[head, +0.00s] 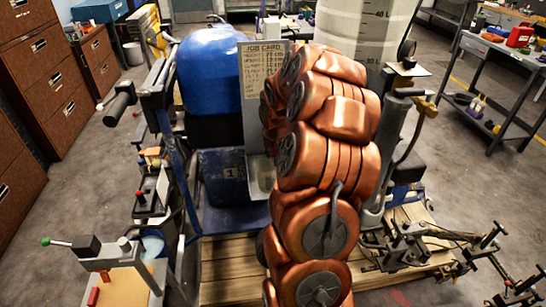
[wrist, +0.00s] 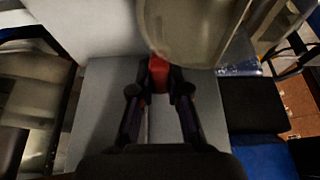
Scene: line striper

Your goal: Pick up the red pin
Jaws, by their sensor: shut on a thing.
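The red pin (wrist: 158,72) shows in the wrist view as a small red piece between my fingertips. My gripper (wrist: 158,90) is shut on it. A pale rounded surface lies just beyond the pin, and a grey flat panel (wrist: 95,105) lies behind the fingers. I cannot tell whether the pin touches either. In the head view my copper arm covers the middle, and the gripper and the pin are hidden behind it.
A blue tank (head: 212,70) and a job card (head: 262,70) stand left of my arm. A translucent graduated tank (head: 365,30) stands behind it. Levers and rods stick out on both sides above a wooden pallet (head: 230,285). Drawer cabinets (head: 45,70) stand at left, a cart (head: 505,65) at right.

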